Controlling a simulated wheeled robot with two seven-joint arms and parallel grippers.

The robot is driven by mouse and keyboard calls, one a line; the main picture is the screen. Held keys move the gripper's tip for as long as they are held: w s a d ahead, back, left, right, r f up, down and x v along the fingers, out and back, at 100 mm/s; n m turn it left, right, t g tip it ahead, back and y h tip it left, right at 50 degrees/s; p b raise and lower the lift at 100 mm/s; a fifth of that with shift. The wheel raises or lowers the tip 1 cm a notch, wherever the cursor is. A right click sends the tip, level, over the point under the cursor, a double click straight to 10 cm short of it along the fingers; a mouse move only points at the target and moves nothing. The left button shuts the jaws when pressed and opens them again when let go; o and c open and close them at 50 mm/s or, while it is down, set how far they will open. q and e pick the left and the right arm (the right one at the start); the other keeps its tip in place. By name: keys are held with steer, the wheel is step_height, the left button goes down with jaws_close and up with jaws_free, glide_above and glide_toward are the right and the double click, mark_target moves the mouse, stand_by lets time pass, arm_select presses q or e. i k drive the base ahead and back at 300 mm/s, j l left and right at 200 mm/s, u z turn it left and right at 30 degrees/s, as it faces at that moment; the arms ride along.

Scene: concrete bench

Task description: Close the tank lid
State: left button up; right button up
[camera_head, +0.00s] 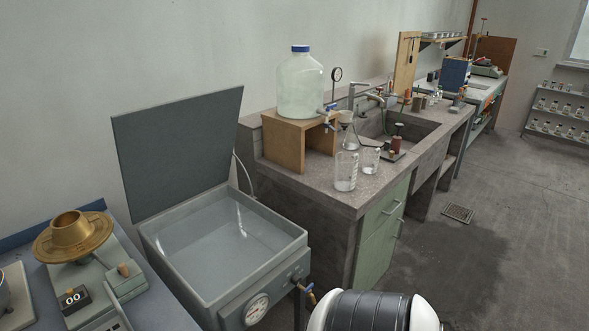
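The tank (283,255) is a grey open-topped box at the lower middle left, with what looks like clear water inside. Its lid (180,150) is a dark grey panel, raised on the far edge of the tank and standing near the wall. A round dial (257,308) is on the tank's front. A black and white rounded part, probably mine, shows at the bottom edge right of the tank. Neither of my grippers can be made out in this view.
A concrete bench (318,190) with glass beakers (346,171), a wooden stand (288,146) and a large bottle (300,85) adjoins the tank on the right. A blue-topped table with a brass-topped device (75,235) stands on the left. Floor is clear at right.

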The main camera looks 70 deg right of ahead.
mark_target(169, 153)
steer(key=z, duration=1.6)
